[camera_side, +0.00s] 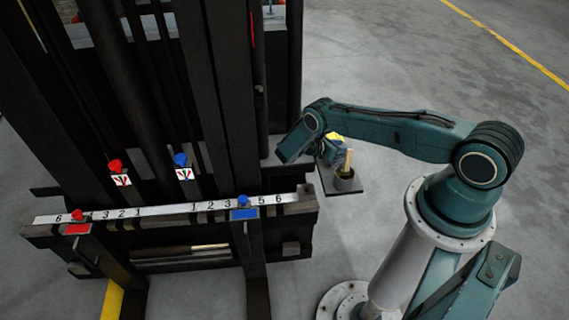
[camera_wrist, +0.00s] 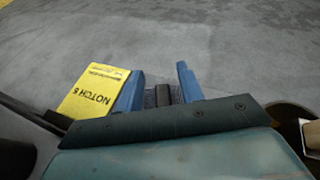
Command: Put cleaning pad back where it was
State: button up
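My gripper (camera_wrist: 160,85) shows two blue fingers in the wrist view, with a space between them. A dark grey, textured piece with a darker block (camera_wrist: 163,95), possibly the cleaning pad, shows between the fingers. I cannot tell whether they grip it or it lies beyond them. In the side view my gripper (camera_side: 328,150) is low beside the rack's right end, above the dark plate (camera_side: 343,190), and the pad cannot be made out there. A yellow card reading "NOTCH 5" (camera_wrist: 92,92) is just left of the left finger; yellow also shows by the gripper (camera_side: 336,137).
A small grey pot (camera_side: 346,183) with a wooden handle stands on the plate's right part, close to my gripper. The black rack (camera_side: 225,110) with a numbered bar (camera_side: 150,212), red and blue knobs and labels stands left. Open grey floor lies behind.

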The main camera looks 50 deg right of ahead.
jog(key=shift+r, duration=0.15)
jog(key=shift+v, duration=3.8)
jog(key=shift+a, duration=0.1)
